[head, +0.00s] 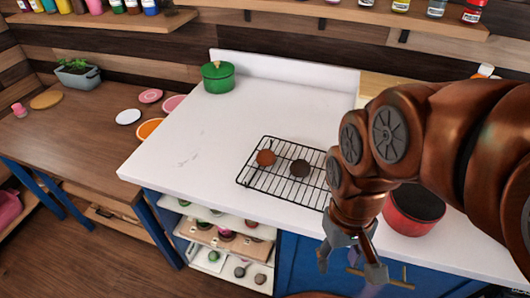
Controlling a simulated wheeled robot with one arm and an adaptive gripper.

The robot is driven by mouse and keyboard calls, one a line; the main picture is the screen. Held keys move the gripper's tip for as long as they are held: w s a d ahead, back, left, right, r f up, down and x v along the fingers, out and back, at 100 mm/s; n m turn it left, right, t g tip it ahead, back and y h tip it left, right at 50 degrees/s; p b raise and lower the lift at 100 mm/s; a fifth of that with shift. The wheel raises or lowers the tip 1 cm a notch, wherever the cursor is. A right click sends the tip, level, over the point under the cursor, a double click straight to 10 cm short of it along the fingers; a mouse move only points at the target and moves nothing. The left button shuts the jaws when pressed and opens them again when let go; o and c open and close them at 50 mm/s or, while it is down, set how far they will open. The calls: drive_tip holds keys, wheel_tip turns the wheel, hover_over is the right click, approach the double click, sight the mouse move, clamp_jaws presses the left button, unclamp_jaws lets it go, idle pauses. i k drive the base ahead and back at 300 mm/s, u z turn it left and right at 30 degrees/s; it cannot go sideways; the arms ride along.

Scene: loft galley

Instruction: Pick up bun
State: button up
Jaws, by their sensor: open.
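A wire rack (258,186) lies on the white counter. On it sit two small round things side by side: an orange-brown one (265,157) that looks like a bun, and a dark brown one (300,168) to its right. I cannot tell for sure whether the dark one is a bun too. My gripper (349,268) points down, open and empty, in front of the blue cabinet face. In the picture it is below and to the right of the rack, apart from both round things. My arm hides the rack's right end.
A green lidded pot (217,78) stands at the back left. The counter between it and the rack is clear. Open shelves (222,240) hold small items below. A wooden table (60,140) stands left.

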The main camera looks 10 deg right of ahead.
sight(266, 157)
drive_tip(key=u, duration=2.9)
drive_tip(key=i, duration=2.05)
drive_tip(key=z, duration=3.2)
